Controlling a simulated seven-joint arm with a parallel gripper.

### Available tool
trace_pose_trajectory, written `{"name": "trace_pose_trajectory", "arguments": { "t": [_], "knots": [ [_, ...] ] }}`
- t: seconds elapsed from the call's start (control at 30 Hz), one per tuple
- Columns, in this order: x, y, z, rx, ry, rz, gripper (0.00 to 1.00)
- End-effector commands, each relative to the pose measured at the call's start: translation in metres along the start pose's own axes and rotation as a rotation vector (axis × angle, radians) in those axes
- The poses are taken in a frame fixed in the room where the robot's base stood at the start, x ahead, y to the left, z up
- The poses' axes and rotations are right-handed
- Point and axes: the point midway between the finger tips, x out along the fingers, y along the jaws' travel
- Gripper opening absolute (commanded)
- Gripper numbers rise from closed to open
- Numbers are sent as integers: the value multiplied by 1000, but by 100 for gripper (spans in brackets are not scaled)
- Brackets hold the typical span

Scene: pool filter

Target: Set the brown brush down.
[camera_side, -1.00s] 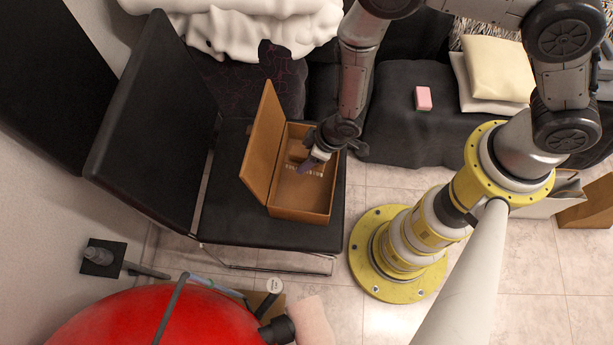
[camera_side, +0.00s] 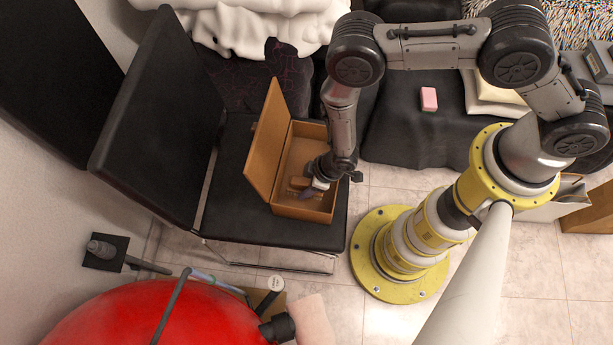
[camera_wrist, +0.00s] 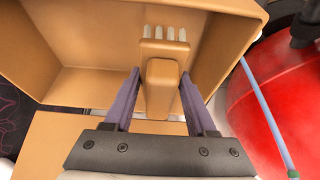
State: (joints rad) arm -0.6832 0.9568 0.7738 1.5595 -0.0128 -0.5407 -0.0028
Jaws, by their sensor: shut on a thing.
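The brown brush (camera_wrist: 162,88) has a blocky handle and a short row of white bristles at its far end in the wrist view. My gripper (camera_wrist: 160,78) is shut on the handle, with one purple finger on each side. In the side view my gripper (camera_side: 309,190) is inside the open brown box (camera_side: 285,208), towards its near end, with the brush (camera_side: 299,183) partly hidden by it. The box also shows in the wrist view (camera_wrist: 85,85). I cannot tell whether the brush touches the box floor.
The box stands on a black chair seat (camera_side: 235,225), its lid (camera_side: 268,140) open at the left. A red ball-shaped thing (camera_side: 150,318) lies below the chair in the side view. A pink block (camera_side: 428,99) lies on a dark seat to the right.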

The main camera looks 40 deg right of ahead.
Motion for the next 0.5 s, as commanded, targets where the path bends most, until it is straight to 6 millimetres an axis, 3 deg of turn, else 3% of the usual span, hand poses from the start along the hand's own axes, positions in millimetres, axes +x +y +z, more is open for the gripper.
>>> {"name": "trace_pose_trajectory", "arguments": {
  "t": [0.5],
  "knots": [
    [45, 0, 18, 0, 2, 0, 0]
  ]
}}
